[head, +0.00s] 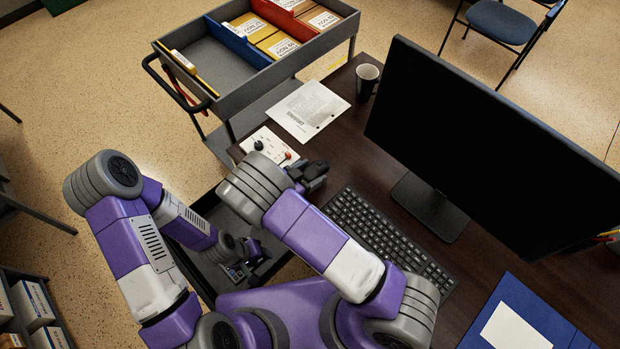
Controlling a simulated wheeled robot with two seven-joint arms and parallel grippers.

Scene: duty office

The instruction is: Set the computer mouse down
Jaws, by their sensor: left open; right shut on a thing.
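The computer mouse (316,169) is a small dark shape at my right gripper, over the dark desk (345,165) left of the keyboard. My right gripper (306,179) is shut on it, and my own wrist hides part of both. I cannot tell whether the mouse touches the desk top. My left gripper (248,261) is open and low at the left, beside my body and away from the mouse.
A black keyboard (388,240) lies right of the mouse, with a large monitor (490,140) behind. A grey cart (215,75) with folders stands beyond the desk's edge.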

